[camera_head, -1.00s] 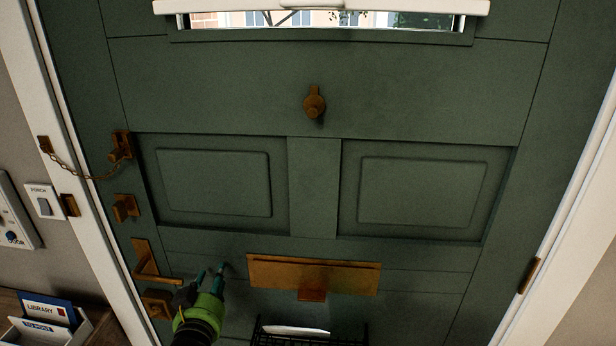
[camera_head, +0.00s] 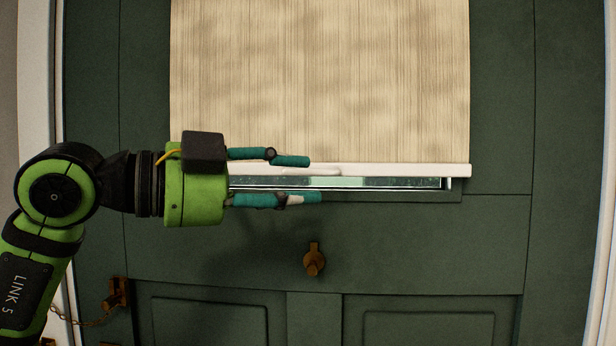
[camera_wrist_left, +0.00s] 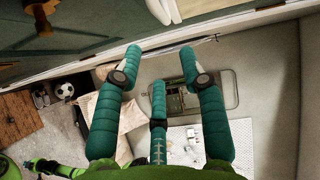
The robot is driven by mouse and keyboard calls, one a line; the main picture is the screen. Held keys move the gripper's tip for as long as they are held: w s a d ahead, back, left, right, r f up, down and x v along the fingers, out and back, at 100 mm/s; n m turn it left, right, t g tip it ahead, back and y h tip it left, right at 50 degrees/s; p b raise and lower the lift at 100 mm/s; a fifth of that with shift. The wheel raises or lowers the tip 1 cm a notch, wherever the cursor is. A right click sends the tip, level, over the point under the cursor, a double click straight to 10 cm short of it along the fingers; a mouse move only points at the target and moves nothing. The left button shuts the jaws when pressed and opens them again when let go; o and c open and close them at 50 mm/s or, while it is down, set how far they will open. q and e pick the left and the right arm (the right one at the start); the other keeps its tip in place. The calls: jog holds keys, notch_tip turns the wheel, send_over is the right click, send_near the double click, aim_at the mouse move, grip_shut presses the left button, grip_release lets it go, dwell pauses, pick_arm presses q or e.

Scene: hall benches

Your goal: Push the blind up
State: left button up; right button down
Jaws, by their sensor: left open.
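The blind (camera_head: 320,80) is a beige wood-grain sheet hanging over the window of the green door. Its white bottom rail (camera_head: 410,170) has a small raised grip near the middle. Under the rail a narrow strip of glass (camera_head: 385,183) shows. My left gripper (camera_head: 302,179) is open and comes in level from the left. Its upper finger is just above the rail's line and its lower finger below it. I cannot tell whether they touch. The left wrist view shows its open teal fingers (camera_wrist_left: 158,68). A green part at that view's bottom left may be my right gripper (camera_wrist_left: 45,167).
A brass knob (camera_head: 314,259) sits on the door below the window. A brass chain lock (camera_head: 118,293) is at the lower left. The left wrist view shows a football (camera_wrist_left: 64,90) on the floor.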

aim_at(305, 175)
pick_arm(q)
jog(key=w+y+p, duration=0.1)
jog(key=w+d+n+t+y+p, duration=0.1)
jog(key=w, duration=0.1)
jog(key=w+r+n+t+p, duration=0.1)
jog(key=w, duration=0.1)
jog(key=shift+d+y+p, duration=0.25)
jog(key=shift+y+p, duration=0.1)
jog(key=shift+y, duration=0.05)
jog(key=shift+w+d+f, duration=0.1)
jog(key=shift+w+d, duration=0.15)
jog(key=shift+d, duration=0.1)
jog(key=shift+c, duration=0.4)
grip_shut()
